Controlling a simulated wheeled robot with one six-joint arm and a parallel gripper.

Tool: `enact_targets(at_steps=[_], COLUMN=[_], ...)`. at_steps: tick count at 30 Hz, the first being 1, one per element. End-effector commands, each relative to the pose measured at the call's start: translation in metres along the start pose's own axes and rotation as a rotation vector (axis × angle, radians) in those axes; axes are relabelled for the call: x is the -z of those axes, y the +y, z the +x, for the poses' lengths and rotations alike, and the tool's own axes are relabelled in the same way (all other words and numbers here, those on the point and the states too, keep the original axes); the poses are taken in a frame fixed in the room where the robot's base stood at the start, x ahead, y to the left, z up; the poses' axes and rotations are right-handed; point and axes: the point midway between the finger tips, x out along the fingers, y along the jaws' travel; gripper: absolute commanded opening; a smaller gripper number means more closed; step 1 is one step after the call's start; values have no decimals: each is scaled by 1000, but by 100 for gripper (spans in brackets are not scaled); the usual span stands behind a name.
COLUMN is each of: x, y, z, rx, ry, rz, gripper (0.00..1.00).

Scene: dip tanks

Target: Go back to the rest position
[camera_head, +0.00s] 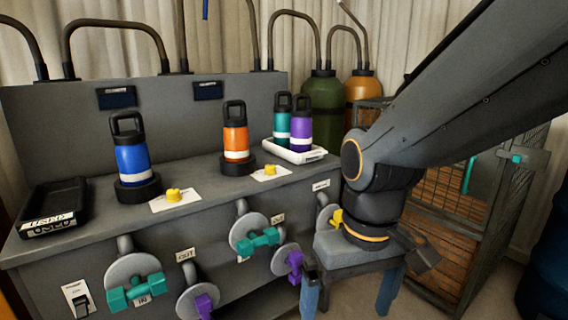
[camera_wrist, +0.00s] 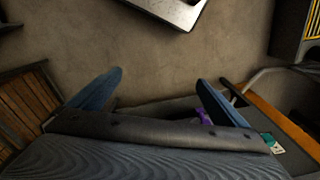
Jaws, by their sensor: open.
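My gripper (camera_head: 350,292) hangs in front of the right end of the grey bench in the head view, pointing down. Its two blue fingers are wide apart with nothing between them. In the wrist view my gripper (camera_wrist: 160,82) is also open, with bare floor beyond the fingers. My arm reaches in from the upper right of the head view and hides part of the bench's right end.
The bench (camera_head: 225,190) holds a blue bottle (camera_head: 132,160), an orange bottle (camera_head: 236,143), a white tray (camera_head: 293,152) with teal and purple bottles, and a black USED tray (camera_head: 54,207). Valve handles stick out in front. A wire cage (camera_head: 470,235) stands right.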

Motion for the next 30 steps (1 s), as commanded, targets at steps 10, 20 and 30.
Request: enact_targets(at_steps=[10, 20, 30], x=[-12, -16, -29], y=[7, 31, 67], z=[-24, -59, -103], rx=[1, -17, -38], ry=[-25, -27, -31], rz=[65, 146, 256], gripper=[97, 97, 97])
